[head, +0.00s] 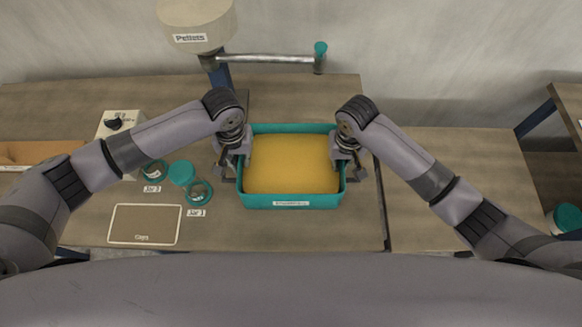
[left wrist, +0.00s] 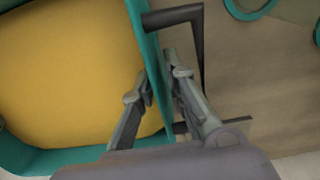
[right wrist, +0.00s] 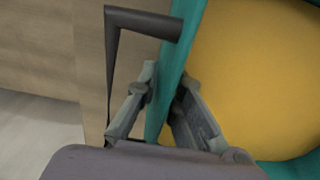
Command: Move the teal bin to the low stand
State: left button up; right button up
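The teal bin (head: 262,201) is filled with yellow material and sits level on the wooden table in the middle of the head view. My left gripper (head: 234,160) is at its left wall, and my right gripper (head: 350,158) is at its right wall. In the left wrist view, the fingers (left wrist: 160,85) straddle the teal wall and press close on both sides. In the right wrist view, the fingers (right wrist: 167,82) also close around the wall. Dark brackets stick out beside both walls. A wooden surface (head: 460,200), possibly the low stand, lies right of the table.
A hopper labelled Pellets (head: 195,22) and a metal arm (head: 268,59) stand behind. The right surface looks clear; a dark-framed rack (head: 537,119) is at far right.

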pick_arm(q)
jog(key=shift+f, duration=0.75)
pick_arm(e)
jog(key=shift+f, duration=0.8)
pick_arm(q)
grip_shut()
pick_arm(e)
grip_shut()
pick_arm(q)
jog(key=shift+w+r, duration=0.15)
jog(key=shift+r, duration=0.1)
pick_arm(e)
jog(key=shift+w+r, duration=0.15)
jog(key=shift+r, duration=0.1)
